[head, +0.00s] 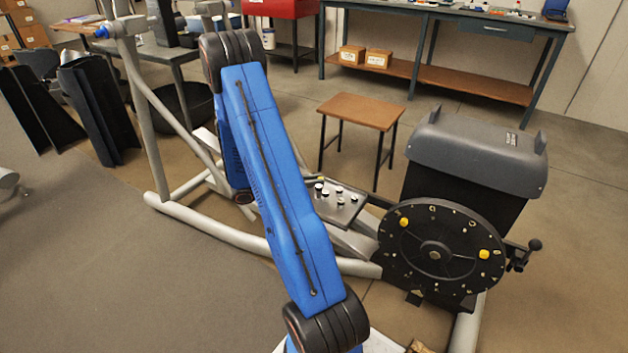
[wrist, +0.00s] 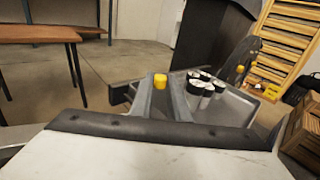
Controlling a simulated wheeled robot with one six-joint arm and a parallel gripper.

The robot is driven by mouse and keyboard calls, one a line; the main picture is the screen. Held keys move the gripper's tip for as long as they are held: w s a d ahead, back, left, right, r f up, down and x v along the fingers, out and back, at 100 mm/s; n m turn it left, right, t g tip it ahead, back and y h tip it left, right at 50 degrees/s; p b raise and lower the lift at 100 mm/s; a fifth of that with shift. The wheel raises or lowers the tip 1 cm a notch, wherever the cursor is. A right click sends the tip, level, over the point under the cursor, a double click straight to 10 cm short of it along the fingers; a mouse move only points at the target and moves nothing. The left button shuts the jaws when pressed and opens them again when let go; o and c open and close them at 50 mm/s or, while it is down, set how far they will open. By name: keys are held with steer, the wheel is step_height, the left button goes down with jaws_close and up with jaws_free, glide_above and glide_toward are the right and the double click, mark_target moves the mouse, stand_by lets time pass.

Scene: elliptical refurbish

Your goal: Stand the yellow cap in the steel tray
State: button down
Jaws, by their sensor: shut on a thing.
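In the wrist view my gripper (wrist: 161,88) is shut on the yellow cap (wrist: 160,82), which shows between the fingertips. The steel tray (wrist: 238,106) lies just beyond and to the right of the fingers, with several black-and-white caps (wrist: 201,84) standing in it. Whether the held cap touches the tray I cannot tell. In the head view the tray (head: 350,210) sits on the machine's frame right of my arm, and my arm hides most of the gripper. Two other yellow caps (head: 404,222) (head: 484,254) are on the black disc.
The black disc (head: 440,275) and grey housing (head: 475,155) stand right of the tray. A small wooden-topped table (head: 360,110) stands behind it. A workbench (head: 450,15) is at the back. A wooden crate (wrist: 302,130) is at the wrist view's right edge. Open floor lies at left.

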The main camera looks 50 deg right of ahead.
steer(key=shift+f, duration=0.2)
steer(key=c, duration=1.7)
jaws_free()
steer(key=shift+s+f, duration=0.1)
steer(key=shift+r, duration=0.3)
steer(key=r+v, duration=0.1)
steer(key=v, duration=1.1)
steer(key=s+a+r+m+t+y, duration=0.3)
steer(key=s+a+r+t+y, duration=0.1)
steer(key=a, duration=0.7)
steer(key=s+a+r+m+t+y, duration=0.4)
steer(key=s+a+r+t+y, duration=0.1)
steer(key=s+a+r, duration=0.4)
steer(key=s+a+r+m+t+y, duration=0.4)
steer(key=s+a+r+t, duration=0.2)
steer(key=a, duration=0.6)
steer(key=shift+s+a+r+y, duration=0.15)
steer(key=shift+r, duration=0.4)
steer(key=shift+s+a+r+y, duration=0.15)
steer(key=shift+r, duration=0.4)
